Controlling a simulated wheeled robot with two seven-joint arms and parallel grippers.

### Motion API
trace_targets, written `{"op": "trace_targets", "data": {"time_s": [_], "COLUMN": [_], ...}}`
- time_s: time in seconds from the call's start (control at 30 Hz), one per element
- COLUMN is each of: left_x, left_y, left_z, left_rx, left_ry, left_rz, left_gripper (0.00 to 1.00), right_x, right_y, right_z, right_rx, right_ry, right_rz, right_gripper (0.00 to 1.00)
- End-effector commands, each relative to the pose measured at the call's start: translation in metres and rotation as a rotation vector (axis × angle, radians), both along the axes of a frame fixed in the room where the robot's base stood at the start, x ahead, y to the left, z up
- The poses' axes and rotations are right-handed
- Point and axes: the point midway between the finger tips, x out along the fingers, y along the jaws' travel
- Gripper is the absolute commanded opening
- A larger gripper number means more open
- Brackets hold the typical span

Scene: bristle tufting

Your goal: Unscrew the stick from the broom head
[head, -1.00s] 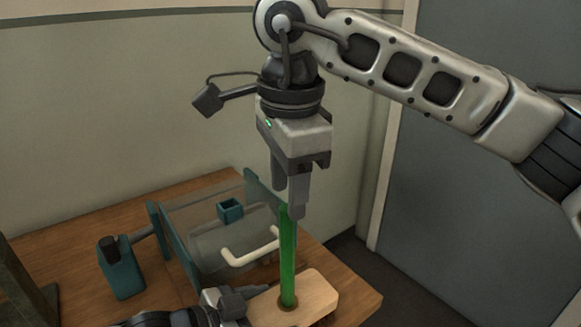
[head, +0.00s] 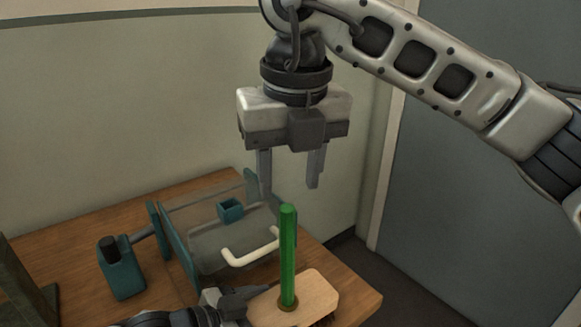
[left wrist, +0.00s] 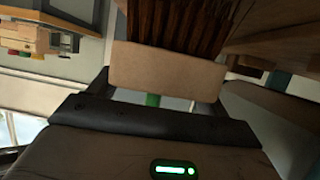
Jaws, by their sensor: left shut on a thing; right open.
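The green stick (head: 288,252) stands upright in the round socket of the wooden broom head (head: 318,292). The broom head lies near the table's right corner. My left gripper (head: 240,300) comes in low from the left and is shut on the broom head; its fingertips are hard to make out in the head view. In the left wrist view the broom head's pale block (left wrist: 165,72) and brown bristles (left wrist: 175,30) show, with a bit of green stick (left wrist: 153,100) beyond. My right gripper (head: 289,188) is open and empty above the top of the stick, its fingers pointing down.
A clear box with teal end panels (head: 172,248) and a cream handle (head: 250,248) stands behind and left of the stick. A teal block with a dark knob (head: 121,268) stands further left on the wooden table (head: 70,255). A dark upright part (head: 22,285) is at the left edge.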

Motion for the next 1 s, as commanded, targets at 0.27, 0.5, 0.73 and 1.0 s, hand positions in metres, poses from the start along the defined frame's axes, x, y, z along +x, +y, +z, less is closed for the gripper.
{"op": "trace_targets", "data": {"time_s": [0.27, 0.5, 0.73, 1.0], "left_x": [0.000, 0.000, 0.000, 0.000], "left_y": [0.000, 0.000, 0.000, 0.000], "left_z": [0.001, 0.002, 0.001, 0.001], "left_rx": [-0.003, -0.003, -0.003, -0.003], "left_ry": [-0.003, -0.003, -0.003, -0.003], "left_rz": [0.000, 0.000, 0.000, 0.000], "left_gripper": [0.14, 0.14, 0.14, 0.14], "right_x": [0.007, 0.012, 0.015, 0.015], "right_y": [0.002, 0.004, 0.005, 0.005], "right_z": [-0.053, -0.090, -0.104, -0.105], "right_rx": [-0.002, -0.002, -0.002, -0.001], "right_ry": [0.005, 0.003, 0.000, 0.001], "right_rz": [0.003, 0.004, 0.004, 0.004], "right_gripper": [0.45, 0.45, 0.45, 0.45]}}
